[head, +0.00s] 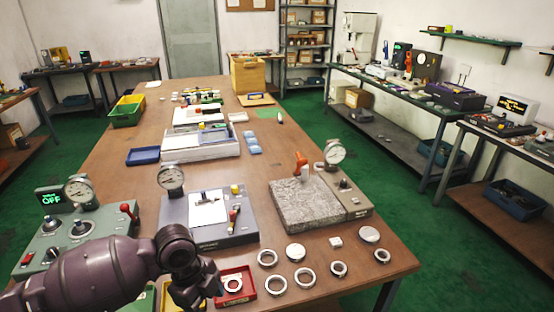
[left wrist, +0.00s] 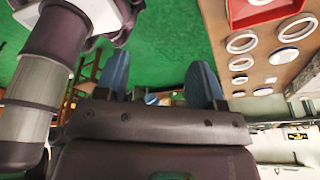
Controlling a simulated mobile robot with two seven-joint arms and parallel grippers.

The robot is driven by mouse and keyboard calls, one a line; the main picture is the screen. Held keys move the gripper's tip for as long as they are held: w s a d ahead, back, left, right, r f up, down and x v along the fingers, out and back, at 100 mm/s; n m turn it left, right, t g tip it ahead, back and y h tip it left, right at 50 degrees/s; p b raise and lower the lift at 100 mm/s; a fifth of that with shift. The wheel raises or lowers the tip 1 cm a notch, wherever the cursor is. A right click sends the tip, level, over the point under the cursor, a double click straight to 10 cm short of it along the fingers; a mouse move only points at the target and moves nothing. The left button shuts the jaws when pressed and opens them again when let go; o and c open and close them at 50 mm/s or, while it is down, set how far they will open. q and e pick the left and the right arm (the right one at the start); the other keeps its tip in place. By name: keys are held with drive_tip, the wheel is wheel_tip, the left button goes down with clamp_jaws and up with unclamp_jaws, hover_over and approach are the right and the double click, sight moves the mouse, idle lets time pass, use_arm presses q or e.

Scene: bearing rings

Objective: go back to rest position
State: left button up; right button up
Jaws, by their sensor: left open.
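My left arm comes in from the left in the head view, over the front left of the table, with its wrist beside the red tray (head: 250,272). In the left wrist view my left gripper (left wrist: 160,80) has its two blue fingers wide apart with nothing between them. A ring (head: 233,291) lies in the red tray. Several bearing rings, such as a large one (head: 277,293) and a small one (head: 382,262), lie loose on the wooden table (head: 300,244) to the right of the tray. My right gripper does not show.
A green control box (head: 50,250) with a gauge and an OFF display stands at the left. A grey gauge station (head: 240,230) and a granite block (head: 305,205) with a dial gauge (head: 335,153) stand behind the rings. Boxes and bins fill the table's far part.

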use_arm(q)
drive_tip(key=w+d+r+n+t+h, duration=0.5)
drive_tip(key=w+r+n+t, duration=0.2)
drive_tip(key=w+n+t, duration=0.4)
drive_tip(key=s+a+f+n+t+y, duration=0.45)
drive_tip(key=s+a+f+n, duration=0.3)
drive_tip(key=a, duration=0.45)
drive_tip(key=s+a+f+n+g+y, duration=0.1)
drive_tip(key=s+a+f, duration=0.1)
drive_tip(key=s+f, duration=0.3)
drive_tip(key=s+a+f+n+g+y, duration=0.2)
drive_tip(key=s+f, duration=0.4)
drive_tip(key=s, duration=0.5)
drive_tip(key=shift+a, duration=0.85)
drive_tip(key=shift+y, duration=0.25)
